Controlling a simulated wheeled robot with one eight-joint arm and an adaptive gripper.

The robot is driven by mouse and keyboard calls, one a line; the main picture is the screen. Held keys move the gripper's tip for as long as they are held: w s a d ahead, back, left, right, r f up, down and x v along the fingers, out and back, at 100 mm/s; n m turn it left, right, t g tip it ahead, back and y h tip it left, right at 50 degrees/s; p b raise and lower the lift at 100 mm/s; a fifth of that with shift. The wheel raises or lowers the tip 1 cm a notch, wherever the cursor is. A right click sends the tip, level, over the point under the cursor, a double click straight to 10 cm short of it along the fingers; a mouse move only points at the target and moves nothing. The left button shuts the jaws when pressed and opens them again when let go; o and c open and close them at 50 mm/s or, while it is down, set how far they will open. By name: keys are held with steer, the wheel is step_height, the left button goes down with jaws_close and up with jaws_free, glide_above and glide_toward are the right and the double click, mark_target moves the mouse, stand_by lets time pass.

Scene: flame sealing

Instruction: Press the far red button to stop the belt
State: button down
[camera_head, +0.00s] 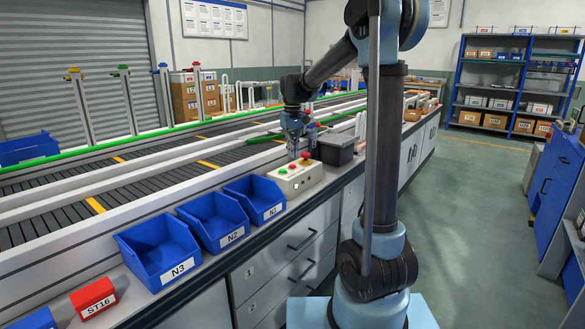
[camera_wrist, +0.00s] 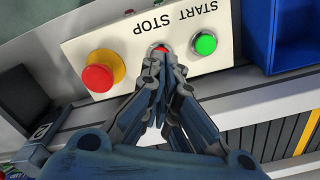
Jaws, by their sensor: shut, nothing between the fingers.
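A cream control box (camera_head: 296,180) stands on the bench edge. In the wrist view, its panel (camera_wrist: 130,32) reads START and STOP upside down. A green button (camera_wrist: 205,43) is at right, a small red button (camera_wrist: 160,47) in the middle, and a large red mushroom button (camera_wrist: 97,76) on a yellow collar at left. In the head view the mushroom button (camera_head: 305,156) is at the box's far end. My gripper (camera_head: 292,156) points down over the box, shut and empty. Its fingertips (camera_wrist: 160,62) partly cover the small red button; contact cannot be told.
Blue bins N1 (camera_head: 256,200), N2 and N3 stand in front of the box. A dark grey container (camera_head: 337,148) stands just behind it. The conveyor belt (camera_head: 130,177) with yellow slats runs alongside. A red ST16 box (camera_head: 93,298) is at front left.

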steer(key=shift+r, duration=1.95)
steer(key=s+d+f+m+t, duration=0.1)
steer(key=s+d+f, duration=0.1)
steer(key=s+d, duration=0.6)
steer(key=s+d+f+m, duration=0.1)
steer(key=s+d, duration=0.3)
steer(key=s, duration=0.7)
steer(key=s+d+f+m, duration=0.1)
steer(key=s+d+f, duration=0.2)
steer(key=s+f, duration=0.4)
steer(key=s+d+f+m+t, duration=0.1)
steer(key=s+d+f, duration=0.2)
steer(key=s+f, duration=0.5)
steer(key=s, duration=0.2)
steer(key=shift+s, duration=0.3)
steer(key=shift+w+f, duration=0.2)
steer(key=shift+w, duration=0.25)
